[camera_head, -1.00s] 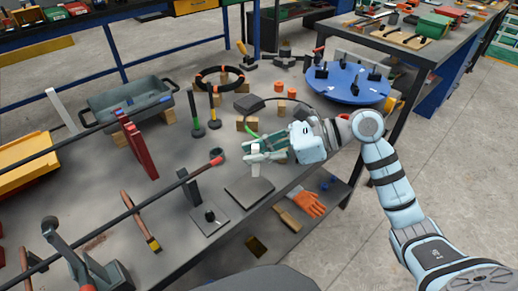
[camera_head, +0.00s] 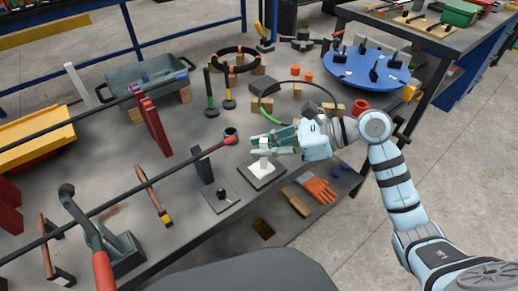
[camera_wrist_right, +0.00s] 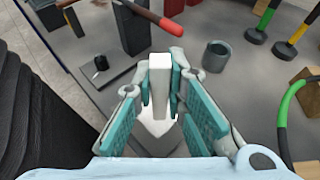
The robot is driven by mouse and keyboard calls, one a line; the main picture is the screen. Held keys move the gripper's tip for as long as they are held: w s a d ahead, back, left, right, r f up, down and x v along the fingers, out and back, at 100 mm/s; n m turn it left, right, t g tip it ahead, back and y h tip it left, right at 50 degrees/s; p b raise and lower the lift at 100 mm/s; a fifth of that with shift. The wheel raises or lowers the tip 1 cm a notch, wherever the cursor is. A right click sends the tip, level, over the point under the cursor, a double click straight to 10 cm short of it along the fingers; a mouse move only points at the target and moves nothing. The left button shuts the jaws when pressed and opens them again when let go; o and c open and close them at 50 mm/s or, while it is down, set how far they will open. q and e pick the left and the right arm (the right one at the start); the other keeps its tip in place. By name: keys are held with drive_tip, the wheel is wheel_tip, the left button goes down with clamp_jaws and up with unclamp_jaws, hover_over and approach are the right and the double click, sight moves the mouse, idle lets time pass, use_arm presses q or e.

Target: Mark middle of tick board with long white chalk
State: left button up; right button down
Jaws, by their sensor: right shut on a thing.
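My right gripper (camera_head: 275,146) is shut on a white upright piece, seemingly the white chalk (camera_head: 264,143). In the right wrist view the chalk (camera_wrist_right: 160,75) stands between the two teal-padded fingers (camera_wrist_right: 160,92), with a wider white part below it. The chalk is over a dark flat plate (camera_head: 249,172) near the table's front edge, which may be the tick board. No tick marks can be made out. I cannot tell whether the chalk touches the plate. My left gripper is not in view.
A dark plate with a knob (camera_head: 232,200) and an upright block with a red-tipped bar (camera_head: 229,140) lie left of the gripper. A grey cup (camera_head: 231,133) is behind it. A black-and-green hoop (camera_head: 268,112) and a blue round table (camera_head: 370,75) are farther back.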

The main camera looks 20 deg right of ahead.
drive_tip(key=shift+w+d+f+b, duration=0.1)
drive_tip(key=shift+w+d+b, duration=0.05)
drive_tip(key=shift+d, duration=0.3)
drive_tip(key=shift+w+d+f+b, duration=0.1)
drive_tip(key=shift+d+b, duration=0.05)
drive_tip(key=shift+d, duration=0.25)
wheel_tip(320, 180, up, 3)
drive_tip(key=shift+r+p, duration=0.1)
drive_tip(key=shift+p, duration=0.65)
use_arm(q)
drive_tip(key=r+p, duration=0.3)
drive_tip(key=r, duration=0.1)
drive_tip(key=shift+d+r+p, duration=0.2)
drive_tip(key=shift+p, duration=0.2)
use_arm(e)
wheel_tip(320, 180, up, 6)
drive_tip(key=shift+a+f, duration=0.1)
drive_tip(key=shift+f, duration=0.15)
